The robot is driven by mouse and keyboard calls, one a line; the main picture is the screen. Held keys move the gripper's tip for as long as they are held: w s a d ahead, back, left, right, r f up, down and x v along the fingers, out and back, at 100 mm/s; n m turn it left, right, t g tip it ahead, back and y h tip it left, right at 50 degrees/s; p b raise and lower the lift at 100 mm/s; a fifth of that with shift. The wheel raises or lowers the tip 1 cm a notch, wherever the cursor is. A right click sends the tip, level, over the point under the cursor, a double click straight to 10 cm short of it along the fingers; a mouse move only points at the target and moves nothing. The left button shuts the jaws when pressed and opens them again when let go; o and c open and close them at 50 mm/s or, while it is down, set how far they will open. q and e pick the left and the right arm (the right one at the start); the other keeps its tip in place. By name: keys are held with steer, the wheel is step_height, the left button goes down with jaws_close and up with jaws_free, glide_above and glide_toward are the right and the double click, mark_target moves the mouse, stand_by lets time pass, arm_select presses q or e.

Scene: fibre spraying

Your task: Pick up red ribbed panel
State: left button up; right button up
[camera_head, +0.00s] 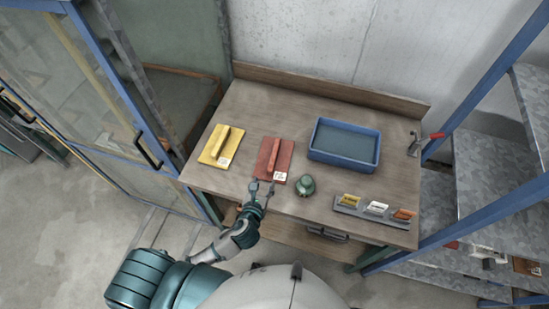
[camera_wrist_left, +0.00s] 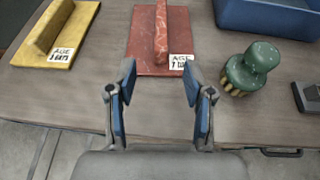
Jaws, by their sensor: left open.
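The red ribbed panel (camera_head: 276,157) lies flat on the wooden workbench, with a raised rib along its middle and a white label at its near right corner. It also shows in the left wrist view (camera_wrist_left: 143,47), ahead of the fingers, its label reading "AGE 7" and more that is unclear. My left gripper (camera_head: 262,188) is at the bench's front edge, just short of the panel's near edge. In the left wrist view the two blue-padded fingers (camera_wrist_left: 157,95) are apart with nothing between them. My right gripper is not seen.
A yellow ribbed panel (camera_head: 220,147) lies to the left. A green-handled brush (camera_head: 306,186) stands close on the right. A blue tray (camera_head: 344,143) sits behind it, and a rack of small tags (camera_head: 374,212) lies at front right. A glass-doored cabinet (camera_head: 80,90) stands left.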

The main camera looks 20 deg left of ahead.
mark_target(273, 159)
arm_select(q)
steer(key=x, duration=1)
steer(key=shift+f, duration=0.15)
steer(key=shift+d+x, duration=0.15)
steer(key=shift+x, duration=1.25)
steer(key=shift+d+x, duration=0.15)
steer(key=shift+x, duration=1.25)
jaws_close()
steer(key=shift+r, duration=0.25)
